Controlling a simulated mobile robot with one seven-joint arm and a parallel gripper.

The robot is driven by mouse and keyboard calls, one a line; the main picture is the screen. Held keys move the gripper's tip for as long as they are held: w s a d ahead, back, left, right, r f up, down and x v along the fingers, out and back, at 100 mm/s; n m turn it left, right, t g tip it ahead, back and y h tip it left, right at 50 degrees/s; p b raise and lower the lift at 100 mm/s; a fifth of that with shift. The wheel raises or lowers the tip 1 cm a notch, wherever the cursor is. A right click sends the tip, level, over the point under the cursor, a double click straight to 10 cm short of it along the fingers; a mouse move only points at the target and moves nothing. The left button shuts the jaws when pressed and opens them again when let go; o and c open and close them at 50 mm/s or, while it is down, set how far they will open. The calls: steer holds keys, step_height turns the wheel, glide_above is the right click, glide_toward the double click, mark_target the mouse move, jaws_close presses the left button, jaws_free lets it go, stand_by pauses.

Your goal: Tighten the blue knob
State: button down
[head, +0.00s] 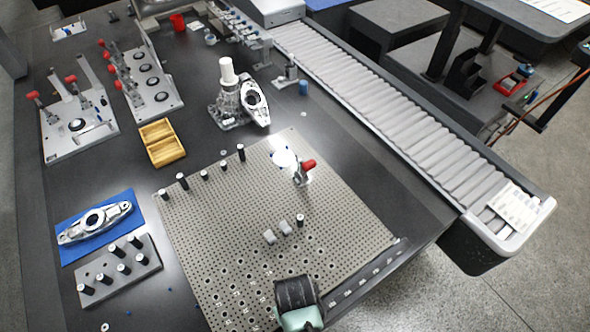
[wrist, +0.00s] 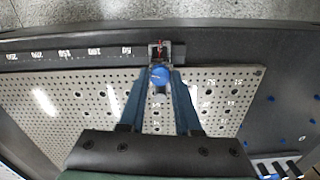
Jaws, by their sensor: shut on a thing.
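The blue knob (wrist: 159,76) is round and sits near the plate's edge, in the upper middle of the wrist view. It is on a small metal fixture (wrist: 166,49) with a reddish part. My gripper (wrist: 161,73) is shut on the knob, with one blue-grey finger at each side. The perforated plate (wrist: 95,92) lies below the fingers. In the head view, my dark and teal arm end is at the bottom centre, over the near edge of the plate (head: 215,235). It hides the knob and the fingers there.
A red-handled clamp (head: 306,167) stands on the plate, with several dark pins along its far edge. A pin block (head: 118,268) and a blue mat (head: 75,248) lie left.

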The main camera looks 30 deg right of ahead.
steer(key=shift+r+m+p, duration=0.15)
steer(key=shift+m+p, duration=0.25)
steer(key=shift+p, duration=0.05)
steer(key=shift+m, duration=0.3)
steer(key=c, duration=0.6)
jaws_free()
step_height(320, 180, up, 13)
steer(key=shift+p, duration=0.35)
